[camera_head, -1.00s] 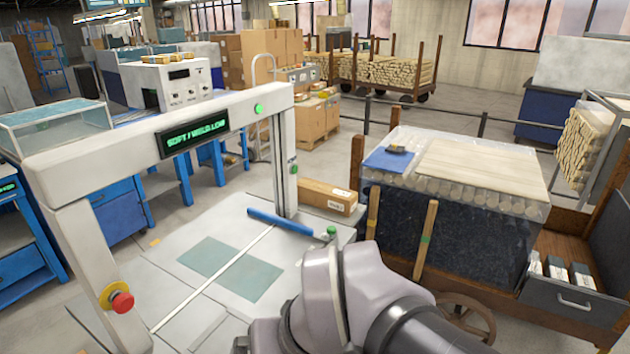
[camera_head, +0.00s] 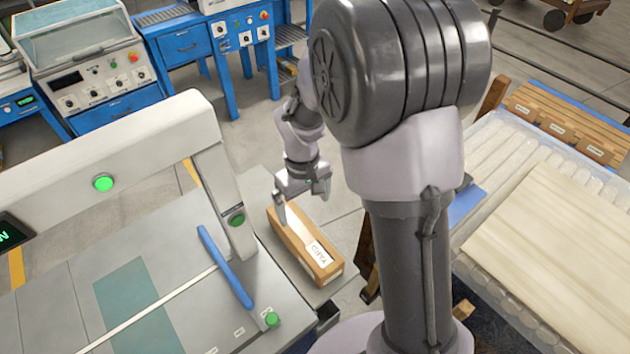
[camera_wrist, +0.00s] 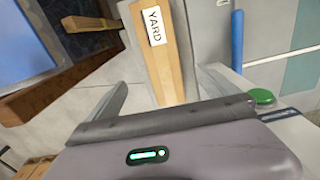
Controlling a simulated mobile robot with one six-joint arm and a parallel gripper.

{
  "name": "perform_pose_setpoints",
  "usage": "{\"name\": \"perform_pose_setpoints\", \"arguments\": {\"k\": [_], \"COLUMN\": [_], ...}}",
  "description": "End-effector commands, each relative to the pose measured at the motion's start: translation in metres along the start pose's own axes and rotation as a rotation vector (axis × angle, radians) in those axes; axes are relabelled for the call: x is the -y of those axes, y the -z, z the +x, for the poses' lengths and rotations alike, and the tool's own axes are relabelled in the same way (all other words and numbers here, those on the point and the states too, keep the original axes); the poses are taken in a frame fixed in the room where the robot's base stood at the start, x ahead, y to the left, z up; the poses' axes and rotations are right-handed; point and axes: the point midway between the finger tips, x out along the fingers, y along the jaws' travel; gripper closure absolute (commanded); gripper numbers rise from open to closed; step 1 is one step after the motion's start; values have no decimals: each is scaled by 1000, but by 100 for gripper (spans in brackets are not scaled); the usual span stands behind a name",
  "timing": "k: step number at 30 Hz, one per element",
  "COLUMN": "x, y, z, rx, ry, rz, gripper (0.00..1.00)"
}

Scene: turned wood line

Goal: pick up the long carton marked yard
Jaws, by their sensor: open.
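The long carton (camera_head: 294,246) is a light brown box with a white label reading YARD at its near end. It lies on a grey surface beside the scanner frame's bench. In the wrist view the carton (camera_wrist: 170,75) runs up the picture between my two fingers, its label near the top. My gripper (camera_head: 303,203) is open above the far end of the carton. It also shows in the wrist view (camera_wrist: 162,92), with nothing held. I cannot tell how large the gap to the carton is.
A white gate frame (camera_head: 215,165) with a blue bar (camera_head: 225,267) and green button (camera_head: 272,319) stands just left of the carton. A plastic-wrapped load with a wooden board (camera_head: 555,230) stands at right. Blue machines (camera_head: 183,45) are behind.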

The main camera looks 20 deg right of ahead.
Motion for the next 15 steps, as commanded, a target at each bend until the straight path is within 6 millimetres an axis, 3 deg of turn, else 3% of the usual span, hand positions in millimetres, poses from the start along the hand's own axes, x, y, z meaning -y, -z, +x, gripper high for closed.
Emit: {"name": "perform_pose_setpoints", "arguments": {"k": [4, 12, 15], "x": [0, 0, 0], "y": [0, -1, 0], "z": [20, 102, 119], "rx": [11, 11, 9], "ry": [1, 1, 1], "rz": [-11, -10, -8], "gripper": [2, 2, 2]}}
